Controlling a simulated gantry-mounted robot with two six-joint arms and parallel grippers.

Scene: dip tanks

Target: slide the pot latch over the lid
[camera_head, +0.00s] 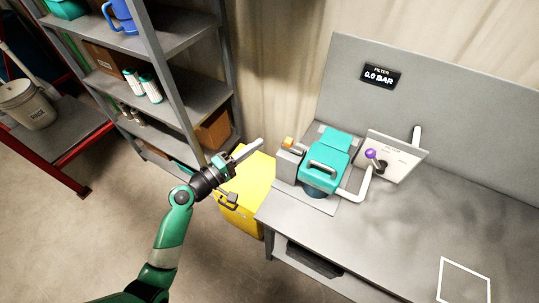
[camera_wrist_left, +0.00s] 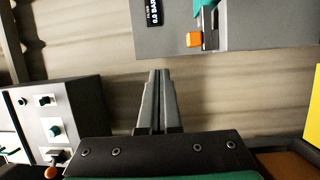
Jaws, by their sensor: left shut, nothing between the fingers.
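An orange knob (camera_head: 288,142), apparently on the latch, sits on the grey block at the pot's left side. It also shows in the left wrist view (camera_wrist_left: 193,40). Whether the latch overlaps the lid cannot be told. My left gripper (camera_head: 260,142) is shut and empty in the air left of the knob, apart from it. The left wrist view shows its fingers (camera_wrist_left: 158,72) together. My right gripper is out of view.
A white panel (camera_head: 402,155) with a purple knob (camera_head: 370,153) stands right of the pot, joined by a white pipe. A filter display (camera_head: 380,76) reads 0.0 BAR. A yellow box (camera_head: 240,220) stands below my gripper; shelving (camera_head: 185,90) is left. The bench's right side is largely clear.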

